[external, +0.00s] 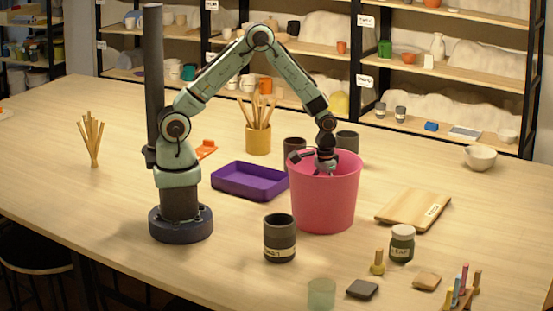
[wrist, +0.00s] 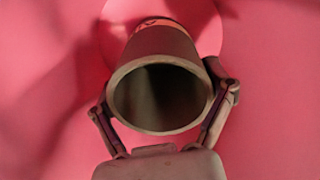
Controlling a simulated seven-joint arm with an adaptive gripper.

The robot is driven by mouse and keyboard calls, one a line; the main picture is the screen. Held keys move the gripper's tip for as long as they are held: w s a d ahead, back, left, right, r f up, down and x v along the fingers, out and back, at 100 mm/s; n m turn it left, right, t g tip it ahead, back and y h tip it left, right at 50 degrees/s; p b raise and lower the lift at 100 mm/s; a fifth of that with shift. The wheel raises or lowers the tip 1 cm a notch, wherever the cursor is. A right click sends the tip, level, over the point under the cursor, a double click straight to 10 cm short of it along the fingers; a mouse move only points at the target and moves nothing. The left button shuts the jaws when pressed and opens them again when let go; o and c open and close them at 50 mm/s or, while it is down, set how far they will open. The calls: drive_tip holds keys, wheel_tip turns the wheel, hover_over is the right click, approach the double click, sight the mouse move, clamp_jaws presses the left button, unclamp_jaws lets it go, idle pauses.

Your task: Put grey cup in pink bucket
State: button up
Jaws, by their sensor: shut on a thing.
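The pink bucket (external: 325,205) stands upright on the table, right of my arm's base. My gripper (external: 325,162) reaches down into the bucket's mouth, its lower part hidden by the near wall. In the wrist view, the gripper's fingers are shut on both sides of a grey cup (wrist: 160,48). The cup's open rim faces the camera and an orange patch shows near its far end. Pink bucket wall (wrist: 275,120) surrounds it, with a lighter round area beyond the cup. Whether the cup touches the bucket floor cannot be told. The held cup is hidden in the external view.
A dark labelled cup (external: 279,240) stands in front of the bucket, and dark cups (external: 294,146) (external: 348,140) stand behind it. A purple tray (external: 235,190) lies to the left. A wooden board (external: 400,208) and a lidded jar (external: 402,246) are on the right.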

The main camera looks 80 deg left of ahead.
drive_tip(key=o, duration=1.1)
drive_tip(key=shift+r, duration=0.3)
wheel_tip(320, 180, up, 11)
drive_tip(key=s+a+r+m, duration=0.1)
drive_tip(key=s+r, duration=0.1)
drive_tip(key=s, duration=0.6)
drive_tip(key=s+a+r+m, duration=0.1)
drive_tip(key=s+a+r, duration=0.1)
drive_tip(key=s, duration=0.6)
drive_tip(key=s+a+r+m, duration=0.1)
drive_tip(key=s+r, duration=0.2)
drive_tip(key=s, duration=0.5)
drive_tip(key=shift+s+a+r+y, duration=0.25)
drive_tip(key=shift+a+y, duration=0.15)
